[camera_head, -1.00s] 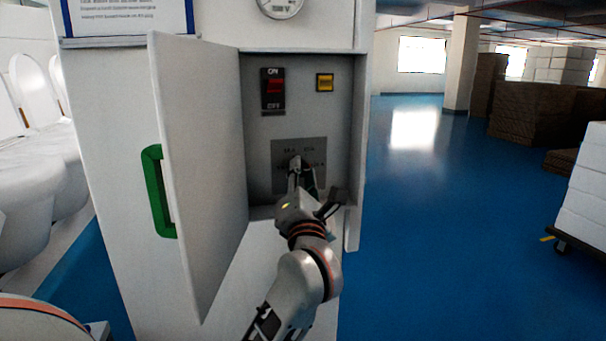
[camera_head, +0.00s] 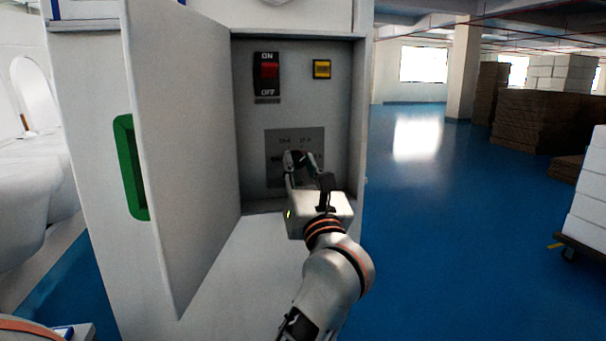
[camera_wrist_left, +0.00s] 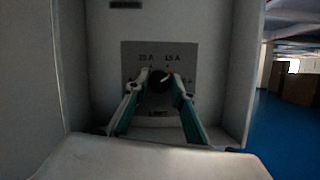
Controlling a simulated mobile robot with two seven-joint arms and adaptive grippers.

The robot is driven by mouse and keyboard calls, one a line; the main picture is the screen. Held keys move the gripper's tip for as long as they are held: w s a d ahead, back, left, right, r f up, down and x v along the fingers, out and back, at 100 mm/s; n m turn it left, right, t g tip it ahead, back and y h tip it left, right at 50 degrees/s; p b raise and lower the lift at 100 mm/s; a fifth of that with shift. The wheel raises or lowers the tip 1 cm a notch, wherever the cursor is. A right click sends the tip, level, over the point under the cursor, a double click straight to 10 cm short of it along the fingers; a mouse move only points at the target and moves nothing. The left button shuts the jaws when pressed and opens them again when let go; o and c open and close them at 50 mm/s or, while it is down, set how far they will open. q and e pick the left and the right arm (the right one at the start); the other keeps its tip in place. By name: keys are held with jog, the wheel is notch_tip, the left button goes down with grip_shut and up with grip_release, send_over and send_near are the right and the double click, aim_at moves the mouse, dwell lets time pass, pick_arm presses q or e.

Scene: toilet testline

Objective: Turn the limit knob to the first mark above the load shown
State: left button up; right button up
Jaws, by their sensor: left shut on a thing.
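The dark limit knob (camera_wrist_left: 159,83) sits on a grey plate (camera_head: 312,136) at the back of an open cabinet. My left gripper (camera_head: 299,161) reaches into the cabinet and covers the knob in the head view. In the left wrist view its two fingers (camera_wrist_left: 160,78) are shut on the knob, one on each side. A small light line shows at the knob's upper right, towards the right one of two upper marks; the lettering is blurred. The load gauge (camera_head: 283,3) is almost wholly cut off at the top, so its reading is hidden. My right gripper is not in view.
The cabinet door (camera_head: 182,150) with its green handle (camera_head: 131,168) stands open on the left. A red ON/OFF switch (camera_head: 269,72) and a yellow button (camera_head: 322,69) are above the plate. The cabinet's right wall is close to my left gripper.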

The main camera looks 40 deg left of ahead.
pick_arm(q)
jog(key=n+g+b, duration=0.1)
jog(key=n, duration=0.1)
jog(key=n+g+y+b, duration=0.1)
jog(key=n, duration=0.2)
jog(key=shift+w+f, duration=0.15)
jog(key=shift+f, duration=0.05)
jog(key=shift+n+g+y, duration=0.3)
jog(key=shift+n, duration=0.4)
jog(key=shift+r+n, duration=0.15)
jog(key=shift+n, duration=0.25)
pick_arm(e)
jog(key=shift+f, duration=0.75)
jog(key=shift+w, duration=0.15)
pick_arm(q)
jog(key=o, duration=1.1)
notch_tip(320, 180, up, 10)
jog(key=shift+r, duration=0.1)
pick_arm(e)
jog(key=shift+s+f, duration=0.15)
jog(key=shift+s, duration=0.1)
